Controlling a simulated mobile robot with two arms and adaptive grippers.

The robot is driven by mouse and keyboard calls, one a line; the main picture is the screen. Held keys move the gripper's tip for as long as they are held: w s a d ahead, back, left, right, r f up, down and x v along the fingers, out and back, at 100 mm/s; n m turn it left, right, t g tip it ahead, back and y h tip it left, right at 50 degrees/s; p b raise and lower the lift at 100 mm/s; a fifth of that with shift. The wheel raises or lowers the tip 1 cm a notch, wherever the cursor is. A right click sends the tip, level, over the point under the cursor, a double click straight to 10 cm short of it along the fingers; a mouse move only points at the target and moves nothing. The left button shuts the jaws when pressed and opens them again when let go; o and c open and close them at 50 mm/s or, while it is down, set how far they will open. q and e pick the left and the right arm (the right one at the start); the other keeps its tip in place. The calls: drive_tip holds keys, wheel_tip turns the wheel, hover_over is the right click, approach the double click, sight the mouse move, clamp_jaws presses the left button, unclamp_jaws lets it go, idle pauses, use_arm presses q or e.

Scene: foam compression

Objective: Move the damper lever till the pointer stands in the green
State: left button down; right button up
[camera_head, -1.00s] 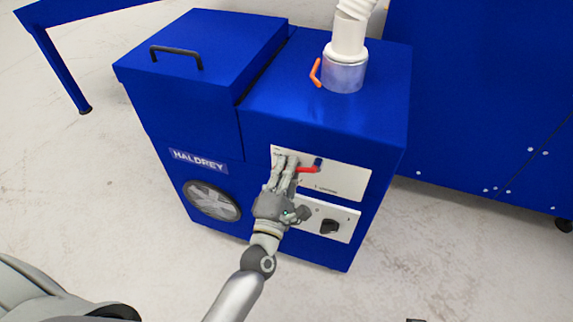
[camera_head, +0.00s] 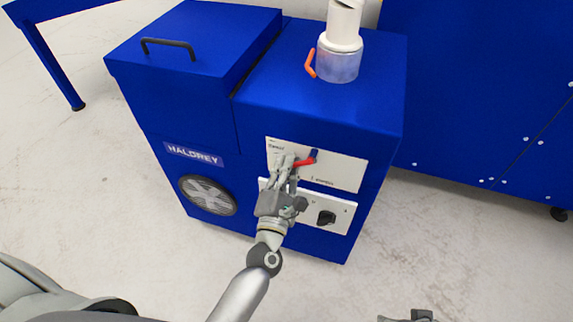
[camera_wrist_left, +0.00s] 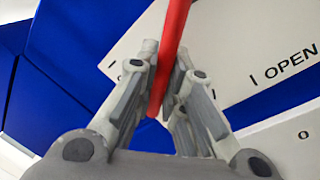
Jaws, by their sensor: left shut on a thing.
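A red lever (camera_head: 304,161) with a dark blue pivot end sits on the upper white panel (camera_head: 343,172) of a blue machine. My left gripper (camera_head: 284,160) is shut on the lever's free end, left of the pivot. In the left wrist view, the red lever (camera_wrist_left: 173,45) runs down between the fingers (camera_wrist_left: 158,92). Marks and the word OPEN show on the panel there. I cannot make out a pointer or a green zone. My right gripper (camera_head: 408,317) shows only as a grey piece at the bottom edge; its jaws cannot be read.
The lower white panel (camera_head: 344,214) has a black knob (camera_head: 326,217). A white pipe (camera_head: 342,28) in a metal collar, with an orange handle (camera_head: 310,63), stands on top of the machine. A large blue cabinet (camera_head: 480,90) stands behind at right. The floor in front is clear.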

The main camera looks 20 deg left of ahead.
use_arm(q)
drive_tip(key=c, duration=1.6)
unclamp_jaws()
drive_tip(key=shift+d, duration=0.1)
drive_tip(key=shift+o, duration=0.5)
drive_tip(key=s+f, duration=0.2)
drive_tip(key=s, duration=1)
drive_tip(key=shift+d, duration=0.4)
drive_tip(key=shift+w, duration=0.1)
